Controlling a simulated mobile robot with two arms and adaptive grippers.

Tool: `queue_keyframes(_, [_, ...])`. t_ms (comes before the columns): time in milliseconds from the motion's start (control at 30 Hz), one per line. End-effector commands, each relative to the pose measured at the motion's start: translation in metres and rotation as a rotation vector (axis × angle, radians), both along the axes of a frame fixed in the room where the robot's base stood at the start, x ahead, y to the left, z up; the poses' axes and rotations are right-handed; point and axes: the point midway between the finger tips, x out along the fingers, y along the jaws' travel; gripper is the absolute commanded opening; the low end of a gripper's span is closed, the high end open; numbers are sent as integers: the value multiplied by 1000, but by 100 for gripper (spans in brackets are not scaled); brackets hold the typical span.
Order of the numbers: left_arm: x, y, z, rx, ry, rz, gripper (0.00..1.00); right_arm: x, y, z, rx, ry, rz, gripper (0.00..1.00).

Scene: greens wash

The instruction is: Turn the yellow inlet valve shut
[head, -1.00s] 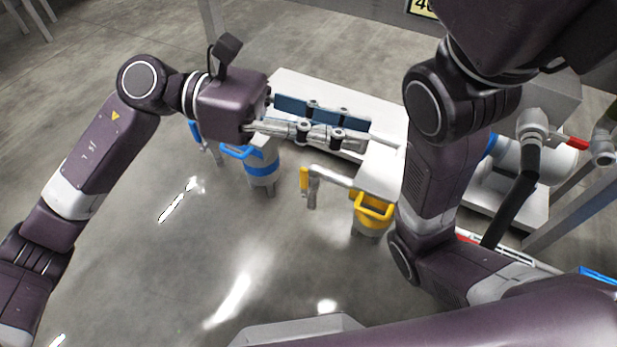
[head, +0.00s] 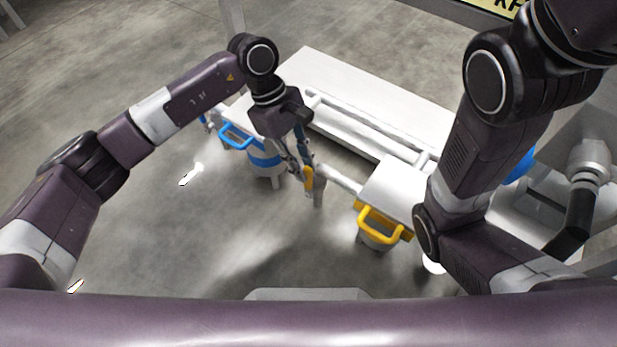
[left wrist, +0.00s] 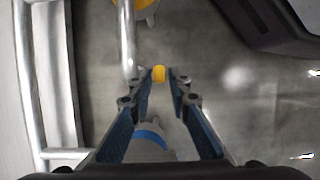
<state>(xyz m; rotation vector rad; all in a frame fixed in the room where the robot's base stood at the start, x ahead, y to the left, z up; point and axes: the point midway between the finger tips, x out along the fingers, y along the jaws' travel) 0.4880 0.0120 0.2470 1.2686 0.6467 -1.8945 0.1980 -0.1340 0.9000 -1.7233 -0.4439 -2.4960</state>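The yellow inlet valve's handle (head: 308,178) is at the end of a grey pipe (head: 338,178) that sticks out from the white bench. My left gripper (head: 304,173) points down at this handle from above. In the left wrist view the yellow handle (left wrist: 159,74) shows between the two fingertips of my left gripper (left wrist: 160,76). The fingers are apart, and I see a narrow gap on each side of the handle. In the head view the gripper partly covers the handle.
A blue-handled container (head: 264,160) stands left of the valve, and a yellow-handled one (head: 381,228) stands to its right. The white bench (head: 375,85) with a rail lies behind. A grey fitting (head: 588,160) is at the far right. The floor in front is clear.

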Motion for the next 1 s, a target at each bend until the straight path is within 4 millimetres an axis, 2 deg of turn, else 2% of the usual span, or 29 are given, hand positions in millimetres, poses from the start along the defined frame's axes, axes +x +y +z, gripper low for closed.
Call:
queue_keyframes(33, [-3,-3,-13,-2,2,-1,17,0,0,-10,0,-1,0,40])
queue_keyframes(233, [-7,-10,-31,-2,0,2,17,0,0,-22,0,0,1,40])
queue_keyframes(533, [-8,-11,-32,-2,0,2,16,0,0,-22,0,1,1,40])
queue_keyframes(700, [-8,-11,-32,-2,1,1,0,0,0,-22,0,1,1,40])
queue_keyframes(1000, [-8,-11,-32,-2,1,1,0,1,0,-22,2,4,1,40])
